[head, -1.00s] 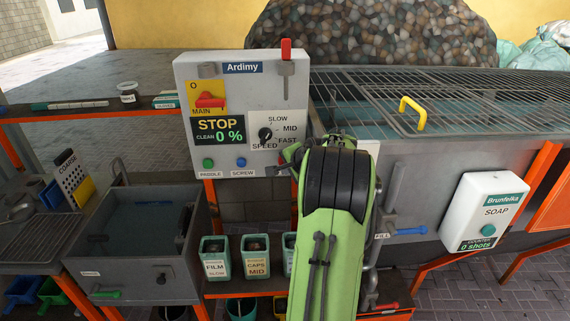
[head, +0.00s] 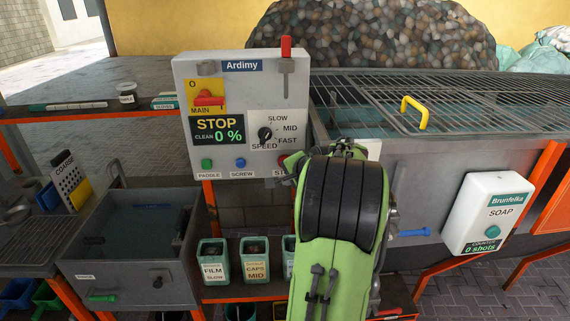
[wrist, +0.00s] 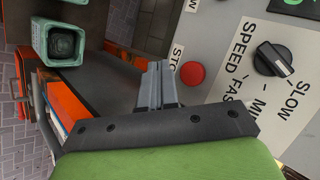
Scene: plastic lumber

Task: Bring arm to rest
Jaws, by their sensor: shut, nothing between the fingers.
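My gripper (wrist: 158,68) shows in the wrist view with its two grey fingers together and nothing between them. It is in front of the grey Ardimy control panel (head: 225,110), apart from the red stop button (wrist: 192,75) as far as I can tell. In the head view my green and black arm (head: 338,210) is folded in front of the panel's lower right corner and the tank, and it mostly hides the gripper. The panel's display (head: 218,130) reads STOP and CLEAN 0 %. The speed knob (head: 265,134) also shows in the wrist view (wrist: 272,58).
A wire-grid-topped tank (head: 430,150) with a yellow handle (head: 414,112) stands right of the arm. A grey basin (head: 135,240) is at left. Labelled bins (head: 212,262) stand on the low shelf close to the arm.

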